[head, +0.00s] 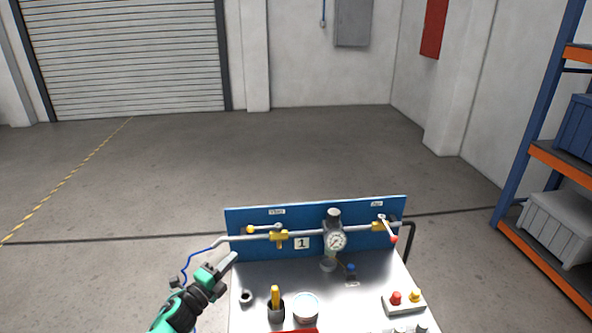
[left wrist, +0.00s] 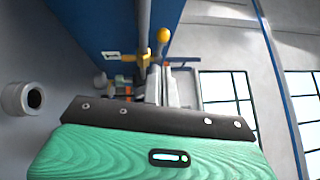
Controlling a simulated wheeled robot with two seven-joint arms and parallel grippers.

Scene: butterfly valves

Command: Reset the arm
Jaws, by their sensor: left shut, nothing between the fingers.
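My left gripper (head: 231,260) is shut and empty. It is at the left edge of the steel bench (head: 350,292), in front of the left end of the blue panel (head: 315,216). In the left wrist view its fingers (left wrist: 162,88) point towards the pipework, and a yellow knob (left wrist: 163,35) shows beyond them. The left valve (head: 279,239) is brass-coloured, and its lever runs along the pipe to a yellow ball (head: 250,229). The right valve (head: 378,227) has a red-tipped handle (head: 394,238) slanting down. My right gripper is not in view.
A pressure gauge (head: 336,241) sits mid-pipe. On the bench are a dark cup with a yellow item (head: 275,297), a round white container (head: 306,306), a small ring (head: 246,297) and a button box (head: 404,302). Shelving (head: 541,150) stands at right. The floor behind is clear.

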